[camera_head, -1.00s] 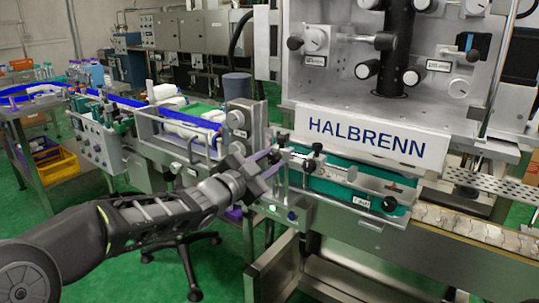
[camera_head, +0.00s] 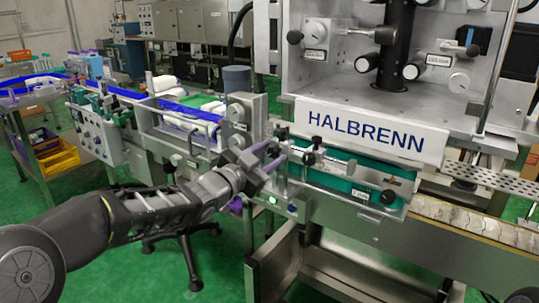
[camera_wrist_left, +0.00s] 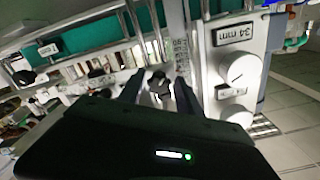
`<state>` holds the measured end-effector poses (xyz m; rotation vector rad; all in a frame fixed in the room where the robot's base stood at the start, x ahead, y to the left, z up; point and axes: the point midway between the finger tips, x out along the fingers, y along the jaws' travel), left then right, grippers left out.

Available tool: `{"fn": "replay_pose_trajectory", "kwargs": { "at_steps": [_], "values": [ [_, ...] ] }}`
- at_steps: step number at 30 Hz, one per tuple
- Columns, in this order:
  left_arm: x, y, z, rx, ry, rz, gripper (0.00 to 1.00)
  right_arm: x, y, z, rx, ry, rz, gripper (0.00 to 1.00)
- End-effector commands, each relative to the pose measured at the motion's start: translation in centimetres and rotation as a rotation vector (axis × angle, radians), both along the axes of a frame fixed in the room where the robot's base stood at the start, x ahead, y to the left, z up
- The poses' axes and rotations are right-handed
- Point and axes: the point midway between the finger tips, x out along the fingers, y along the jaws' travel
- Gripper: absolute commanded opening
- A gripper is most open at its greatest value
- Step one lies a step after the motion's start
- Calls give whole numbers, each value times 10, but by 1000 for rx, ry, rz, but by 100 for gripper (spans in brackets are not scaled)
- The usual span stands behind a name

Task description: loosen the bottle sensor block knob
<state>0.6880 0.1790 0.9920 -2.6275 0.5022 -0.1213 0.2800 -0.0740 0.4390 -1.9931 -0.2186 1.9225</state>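My left gripper (camera_head: 271,153) reaches in from the left, at the left end of the teal-sided conveyor section. Its two purple-tinted fingers are apart, pointing right at a small bracket with dark knobs. In the left wrist view, the fingers (camera_wrist_left: 158,92) stand on either side of a small dark knob (camera_wrist_left: 158,82); whether they touch it cannot be told. This knob looks like the sensor block knob, but no label on it is readable. Another black knob (camera_head: 316,143) stands upright just right of the fingers in the head view. My right gripper is not in view.
The HALBRENN panel (camera_head: 368,134) is to the right. A guide rail (camera_head: 185,130) lies left.

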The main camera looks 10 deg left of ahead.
Motion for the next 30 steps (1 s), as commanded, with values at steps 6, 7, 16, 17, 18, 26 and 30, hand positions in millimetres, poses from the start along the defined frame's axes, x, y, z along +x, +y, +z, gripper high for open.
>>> {"fn": "replay_pose_trajectory", "kwargs": {
  "at_steps": [6,7,16,17,18,26,30],
  "values": [
    [0,0,0,1,0,0,51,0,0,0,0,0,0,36],
    [0,0,0,1,0,0,51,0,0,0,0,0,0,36],
    [-11,5,1,1,-1,2,51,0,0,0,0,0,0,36],
    [-15,7,0,1,0,2,51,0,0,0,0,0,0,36],
    [-20,9,0,1,0,2,51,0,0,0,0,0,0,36],
    [-60,25,1,2,-1,2,51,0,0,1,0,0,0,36],
    [-71,29,0,1,-1,1,51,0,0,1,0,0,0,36]
  ]
}}
